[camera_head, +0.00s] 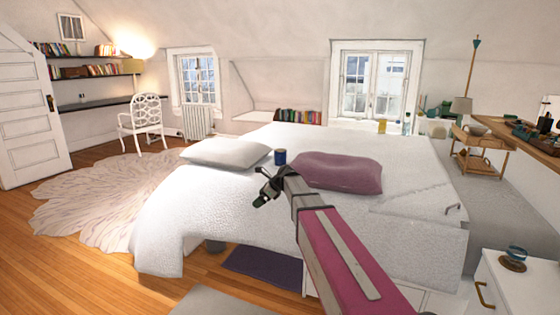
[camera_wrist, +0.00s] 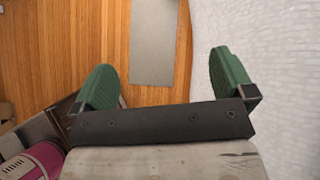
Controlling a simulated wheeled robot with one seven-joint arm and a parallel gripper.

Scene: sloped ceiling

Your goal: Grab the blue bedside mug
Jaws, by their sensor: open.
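The blue mug (camera_head: 280,157) stands on the white bed (camera_head: 240,190), between a white pillow and a mauve pillow. My gripper (camera_head: 265,193) is in front of the mug in the head view, over the near part of the bed, and looks apart from it. In the wrist view my gripper (camera_wrist: 170,82) is open, its two green fingers wide apart with nothing between them. The wrist view shows wooden floor, a grey mat and the bed's white side, and no mug.
The white pillow (camera_head: 226,153) lies left of the mug and the mauve pillow (camera_head: 337,172) close on its right. A white cabinet (camera_head: 500,285) stands at the lower right. Wooden floor (camera_head: 80,250) is open at the left. A grey mat (camera_wrist: 153,40) lies on the floor.

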